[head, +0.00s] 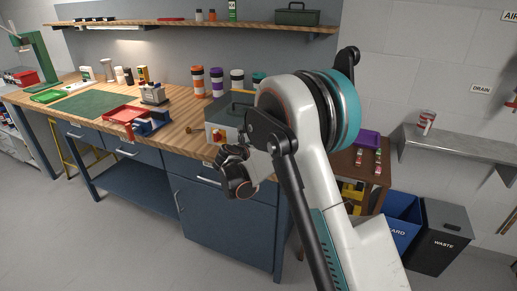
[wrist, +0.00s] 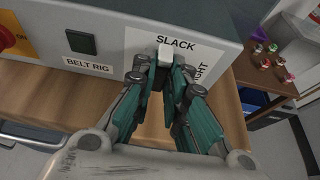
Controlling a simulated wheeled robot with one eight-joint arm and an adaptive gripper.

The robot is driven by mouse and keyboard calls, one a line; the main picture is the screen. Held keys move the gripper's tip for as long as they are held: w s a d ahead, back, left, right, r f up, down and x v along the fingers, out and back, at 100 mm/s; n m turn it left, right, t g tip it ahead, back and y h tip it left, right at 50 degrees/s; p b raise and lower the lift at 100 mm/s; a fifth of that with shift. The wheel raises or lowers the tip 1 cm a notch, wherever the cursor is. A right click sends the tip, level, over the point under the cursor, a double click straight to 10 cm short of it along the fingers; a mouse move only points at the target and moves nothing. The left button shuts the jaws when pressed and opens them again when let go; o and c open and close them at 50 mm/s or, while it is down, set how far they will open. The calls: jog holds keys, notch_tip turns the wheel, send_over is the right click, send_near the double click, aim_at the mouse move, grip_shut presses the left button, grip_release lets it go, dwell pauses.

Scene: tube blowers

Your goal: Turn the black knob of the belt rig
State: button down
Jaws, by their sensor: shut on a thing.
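The belt rig (wrist: 110,25) is a grey box with a "BELT RIG" label and a white plate (wrist: 145,42) lettered "SLACK" and, partly covered, "...GHT". My gripper (wrist: 167,68) is at this plate, its two teal-padded fingers closed in on the knob (wrist: 166,53). In the head view the belt rig (head: 243,103) stands on the bench, partly behind my arm, and the fingertips are hidden.
A red button (wrist: 5,38) on yellow and a dark green square (wrist: 80,42) are left of the plate. The wooden bench edge (wrist: 60,88) runs below. Several small items stand on a brown side table (wrist: 268,80) at right. Blue and grey bins (head: 440,235) stand on the floor.

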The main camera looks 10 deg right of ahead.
dwell(0.4)
jog(key=c, duration=1.6)
grip_release()
jog(key=shift+a, duration=0.1)
jog(key=v, duration=1.2)
jog(key=shift+f, duration=0.1)
